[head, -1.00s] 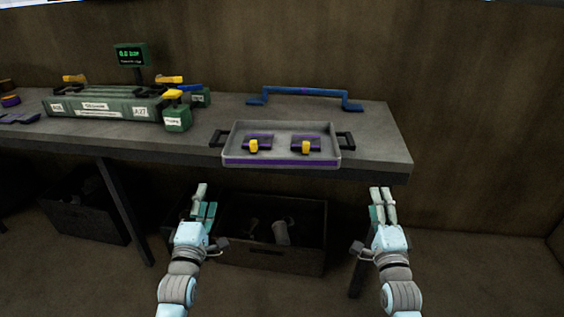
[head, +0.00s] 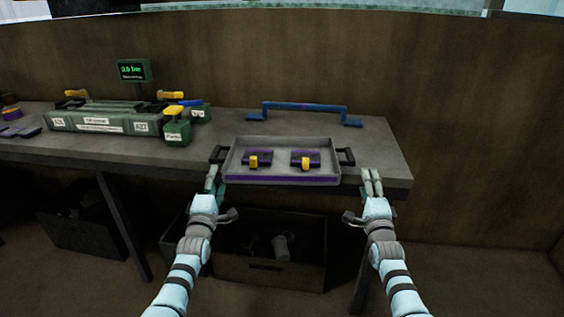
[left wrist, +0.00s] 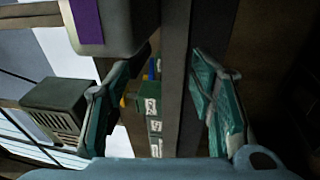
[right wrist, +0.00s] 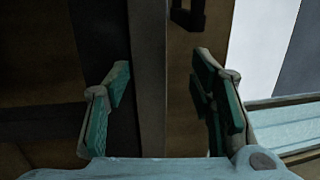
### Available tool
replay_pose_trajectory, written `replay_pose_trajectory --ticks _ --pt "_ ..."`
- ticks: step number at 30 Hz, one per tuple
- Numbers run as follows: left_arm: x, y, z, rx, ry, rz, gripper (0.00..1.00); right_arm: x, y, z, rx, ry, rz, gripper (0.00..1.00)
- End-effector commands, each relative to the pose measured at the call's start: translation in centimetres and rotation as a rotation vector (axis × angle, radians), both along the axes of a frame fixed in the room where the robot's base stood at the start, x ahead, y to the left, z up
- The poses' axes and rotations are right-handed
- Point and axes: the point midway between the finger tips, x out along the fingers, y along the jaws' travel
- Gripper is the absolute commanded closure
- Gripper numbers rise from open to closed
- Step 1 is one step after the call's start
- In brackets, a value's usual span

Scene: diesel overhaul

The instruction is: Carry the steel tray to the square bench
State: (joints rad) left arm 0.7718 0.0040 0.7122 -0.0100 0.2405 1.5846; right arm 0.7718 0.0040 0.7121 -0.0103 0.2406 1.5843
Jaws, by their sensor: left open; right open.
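The steel tray (head: 282,171) lies on the long bench near its front edge, with a purple stripe along its front. It holds two purple blocks with yellow pieces (head: 257,160). A black handle sticks out on each side, left (head: 217,154) and right (head: 347,156). My left gripper (head: 212,177) is open and empty just below and in front of the left handle. It also shows in the left wrist view (left wrist: 160,95), with the tray's purple-striped corner (left wrist: 132,22) above. My right gripper (head: 371,181) is open and empty at the bench edge, slightly right of the right handle.
The bench (head: 385,150) carries a blue bar (head: 300,106) behind the tray. A green labelled case (head: 105,122), green boxes and a small display (head: 133,70) stand to the left. Dark crates (head: 270,270) sit underneath. No square bench is identifiable.

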Motion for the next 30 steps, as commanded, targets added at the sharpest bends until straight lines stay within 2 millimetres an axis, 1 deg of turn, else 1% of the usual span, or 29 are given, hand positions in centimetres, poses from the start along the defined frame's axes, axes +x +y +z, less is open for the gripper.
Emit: replay_pose_trajectory --ticks 1,3,6,8,18,30 --pt "0.6 0.0 0.2 0.000 0.000 0.000 0.50 0.6 0.0 0.2 0.000 0.001 0.000 0.50" --pt "1.2 0.0 0.3 0.000 0.001 0.000 0.50 1.2 0.0 0.3 0.000 0.001 0.000 0.50" --pt "1.1 -1.1 0.2 -0.001 0.000 -0.001 0.50 1.1 1.1 0.3 0.002 0.000 0.001 0.50" --pt "1.1 -1.4 0.2 -0.001 0.001 0.000 0.50 1.1 1.4 0.2 0.002 0.000 0.000 0.50" --pt "1.1 -1.6 0.1 0.001 0.002 0.000 0.50 1.1 1.6 0.2 0.000 0.002 0.000 0.50" --pt "1.0 -4.7 0.1 0.000 0.003 -0.002 0.50 1.0 4.7 0.1 0.001 0.003 0.002 0.50"
